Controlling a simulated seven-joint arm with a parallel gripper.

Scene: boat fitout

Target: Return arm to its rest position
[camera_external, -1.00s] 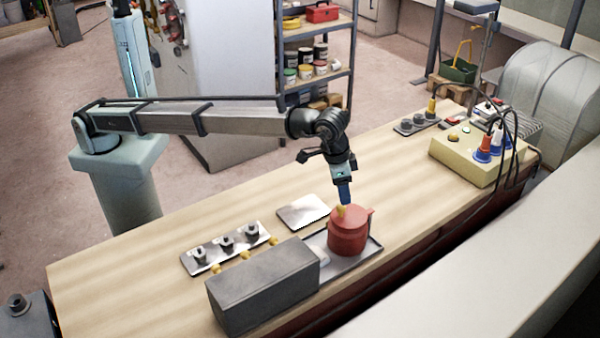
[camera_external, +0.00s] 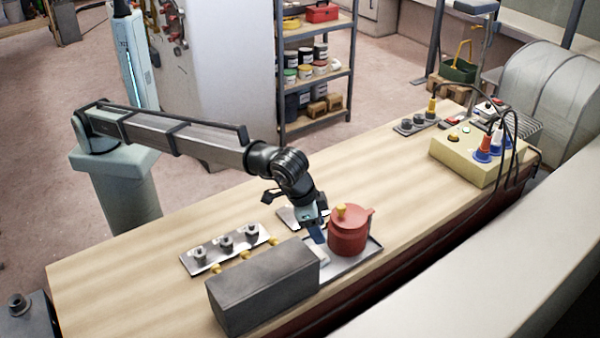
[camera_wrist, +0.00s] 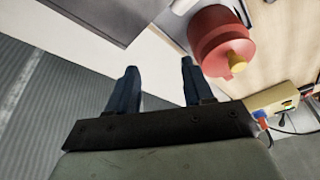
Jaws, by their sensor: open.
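My gripper (camera_external: 318,234) is low over the wooden bench, just left of a red pot (camera_external: 348,236) with a yellow knob. In the wrist view my gripper (camera_wrist: 158,82) shows two blue fingers spread apart with nothing between them. The red pot (camera_wrist: 215,38) is beyond the right finger there, apart from it as far as I can tell. The pot stands on a grey metal tray (camera_external: 345,267). My arm hides part of a flat light plate behind the gripper.
A grey box (camera_external: 262,285) with yellow knobs stands close in front of the gripper. A plate with several metal fittings (camera_external: 226,246) lies to the left. A yellow control box (camera_external: 470,158) with plugs and cables stands at the far right. The bench middle (camera_external: 390,175) is clear.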

